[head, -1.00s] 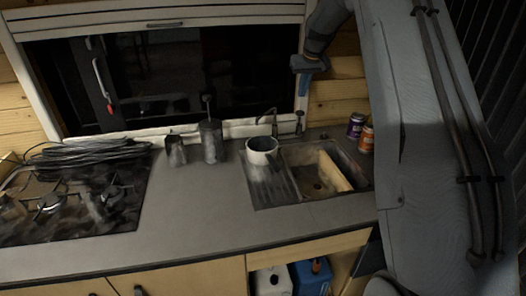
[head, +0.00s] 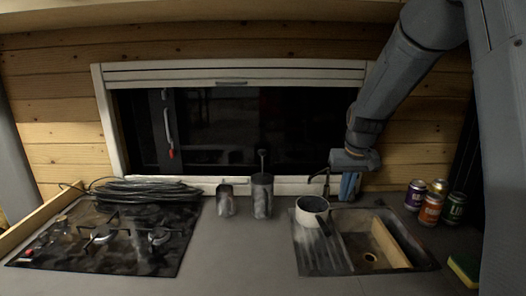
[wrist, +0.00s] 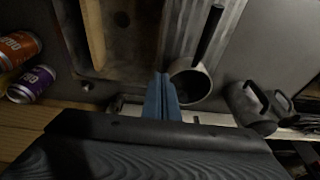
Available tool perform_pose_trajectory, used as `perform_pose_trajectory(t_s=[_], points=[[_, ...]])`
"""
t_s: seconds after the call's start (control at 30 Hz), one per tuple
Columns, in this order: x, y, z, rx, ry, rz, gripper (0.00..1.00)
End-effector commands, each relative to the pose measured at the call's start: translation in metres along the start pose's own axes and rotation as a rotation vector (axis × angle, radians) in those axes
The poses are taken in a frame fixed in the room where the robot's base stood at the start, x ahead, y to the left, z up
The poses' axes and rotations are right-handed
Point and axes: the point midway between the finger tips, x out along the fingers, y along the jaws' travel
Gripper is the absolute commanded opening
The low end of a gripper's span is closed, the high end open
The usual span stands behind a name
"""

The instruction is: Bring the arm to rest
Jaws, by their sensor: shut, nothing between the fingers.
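My gripper (head: 347,188) hangs at the end of my arm, fingers pointing down, near the back edge of the counter behind the sink. Its blue fingers are together and empty; in the wrist view they show as a closed pair (wrist: 163,90).
A white pot (head: 312,206) stands on the drainer by the sink (head: 413,262). Several cans (head: 430,209) and a sponge (head: 464,268) are at right. Dark canisters (head: 262,196) stand left of the pot. A hob (head: 104,238) with coiled cable (head: 140,192) is at left.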

Motion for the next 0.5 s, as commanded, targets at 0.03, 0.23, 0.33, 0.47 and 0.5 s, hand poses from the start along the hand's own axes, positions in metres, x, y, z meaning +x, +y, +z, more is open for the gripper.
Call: perform_pose_trajectory(t_s=[0.03, 0.23, 0.33, 0.47, 0.5], points=[[0.002, -0.011, 0.031, -0.004, -0.017, -0.001, 0.0], [0.008, -0.041, 0.151, -0.009, -0.077, 0.002, 0.0], [0.011, -0.049, 0.203, -0.011, -0.102, 0.003, 0.0], [0.013, -0.055, 0.251, -0.013, -0.124, 0.005, 0.0], [0.013, -0.056, 0.26, -0.013, -0.127, 0.005, 0.0]])
